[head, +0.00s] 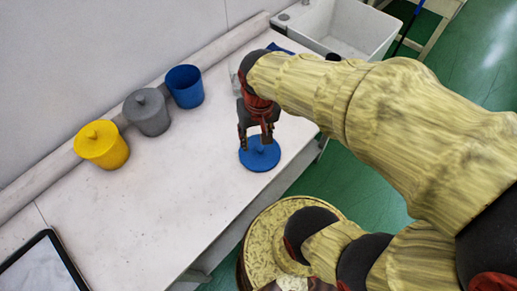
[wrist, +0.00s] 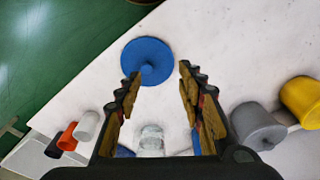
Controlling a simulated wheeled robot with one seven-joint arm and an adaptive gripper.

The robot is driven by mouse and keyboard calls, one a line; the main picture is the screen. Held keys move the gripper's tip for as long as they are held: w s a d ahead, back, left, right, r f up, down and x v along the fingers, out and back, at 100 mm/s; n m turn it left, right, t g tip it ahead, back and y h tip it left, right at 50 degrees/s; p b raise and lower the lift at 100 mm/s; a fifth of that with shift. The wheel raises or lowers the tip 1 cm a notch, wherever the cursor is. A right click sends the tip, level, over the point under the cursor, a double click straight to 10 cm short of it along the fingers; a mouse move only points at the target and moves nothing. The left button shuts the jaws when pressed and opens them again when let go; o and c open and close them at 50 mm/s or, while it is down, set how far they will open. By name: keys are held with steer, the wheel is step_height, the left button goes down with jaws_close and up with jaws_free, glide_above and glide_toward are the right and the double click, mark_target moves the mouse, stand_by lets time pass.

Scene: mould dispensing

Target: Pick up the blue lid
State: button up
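The blue lid (head: 260,155) is a flat round disc with a small knob, lying on the white table near its right edge. In the wrist view the blue lid (wrist: 147,60) lies just beyond my fingertips, with its knob (wrist: 147,68) roughly between them. My gripper (head: 256,143) is above the lid in the head view and hides part of it. In the wrist view my gripper (wrist: 158,72) is open, with its fingers apart and nothing between the tips. Whether a finger touches the lid cannot be told.
An open blue pot (head: 185,88), a lidded grey pot (head: 147,112) and a lidded yellow pot (head: 101,145) stand along the wall. A clear glass container (wrist: 151,140) stands near the lid. A sink (head: 345,28) is behind; a tablet (head: 42,266) lies front left.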

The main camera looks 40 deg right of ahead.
mark_target(260, 148)
steer(key=shift+o, duration=0.5)
steer(key=w+d+f+m+g, duration=0.2)
steer(key=d+f+m, duration=0.2)
steer(key=f+m, duration=0.5)
steer(key=shift+f+m, duration=0.35)
steer(key=shift+m, duration=0.35)
steer(key=w+f+m, duration=0.1)
steer(key=m, duration=0.2)
steer(key=w+d+f+m, duration=0.1)
steer(key=m, duration=0.2)
steer(key=w+f+m, duration=0.1)
steer(key=m, duration=0.2)
steer(key=shift+w+d+f, duration=0.1)
steer(key=shift+d, duration=0.1)
steer(key=shift+w+d+m, duration=0.1)
steer(key=shift+w+m, duration=0.25)
steer(key=shift+m, duration=0.55)
steer(key=m, duration=0.3)
steer(key=shift+w+d+m+t, duration=0.1)
steer(key=shift+w+m+t, duration=0.15)
steer(key=shift+m+t, duration=0.05)
steer(key=shift+d+f+b, duration=0.15)
steer(key=shift+f+b, duration=0.35)
steer(key=shift+f, duration=1.4)
steer(key=shift+d+f+b, duration=0.1)
steer(key=shift+f+b, duration=0.4)
steer(key=shift+f, duration=1.4)
steer(key=c, duration=0.3)
jaws_close()
